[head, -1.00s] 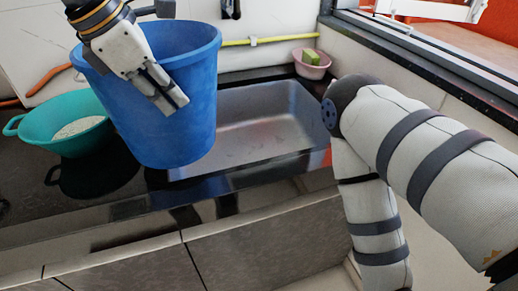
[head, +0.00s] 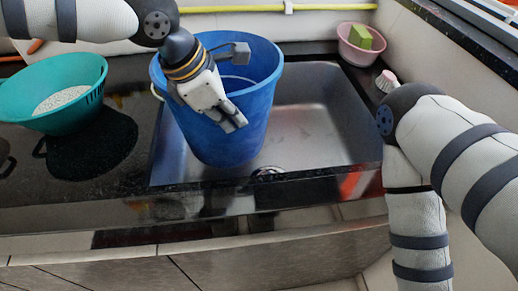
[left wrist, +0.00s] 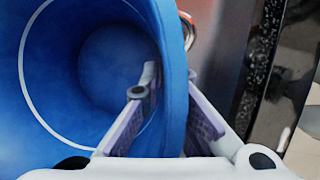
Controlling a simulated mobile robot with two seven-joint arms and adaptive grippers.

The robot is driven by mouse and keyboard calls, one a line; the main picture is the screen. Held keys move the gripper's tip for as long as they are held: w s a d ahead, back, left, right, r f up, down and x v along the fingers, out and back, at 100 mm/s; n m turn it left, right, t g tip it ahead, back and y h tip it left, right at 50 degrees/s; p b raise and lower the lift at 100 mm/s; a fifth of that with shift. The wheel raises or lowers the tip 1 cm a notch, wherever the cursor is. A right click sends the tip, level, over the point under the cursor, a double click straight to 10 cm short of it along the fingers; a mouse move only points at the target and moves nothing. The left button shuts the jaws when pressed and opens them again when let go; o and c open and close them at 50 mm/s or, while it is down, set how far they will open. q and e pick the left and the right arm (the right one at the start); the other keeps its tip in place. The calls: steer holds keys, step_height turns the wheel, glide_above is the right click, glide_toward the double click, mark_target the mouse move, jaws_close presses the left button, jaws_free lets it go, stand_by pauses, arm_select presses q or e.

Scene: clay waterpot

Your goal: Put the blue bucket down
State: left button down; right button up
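The blue bucket (head: 228,128) is inside the outline of the metal sink (head: 310,130), at its left part, roughly upright. I cannot tell whether its base touches the sink floor. My left gripper (head: 236,122) is at the bucket's near side and shut on its wall. In the left wrist view the gripper (left wrist: 172,95) has one finger inside the bucket (left wrist: 65,110) and one outside, with the wall between them. The bucket looks empty inside.
A teal colander (head: 60,85) with pale grains stands on the dark counter (head: 100,180) at the left. A pink bowl (head: 358,48) with a green sponge (head: 361,37) is at the back right. The sink's right half is clear.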

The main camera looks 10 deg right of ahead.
mark_target(205, 116)
arm_select(q)
step_height(205, 116, down, 8)
steer(key=shift+w+d+f, duration=0.1)
steer(key=shift+f, duration=0.05)
arm_select(e)
steer(key=shift+f, duration=0.15)
arm_select(q)
steer(key=shift+f, duration=0.1)
steer(key=c, duration=1.8)
jaws_free()
steer(key=p+v, duration=0.1)
steer(key=v, duration=1)
steer(key=shift+r, duration=0.2)
steer(key=shift+a+r, duration=0.25)
steer(key=shift+r, duration=0.1)
arm_select(e)
steer(key=shift+w+r, duration=0.8)
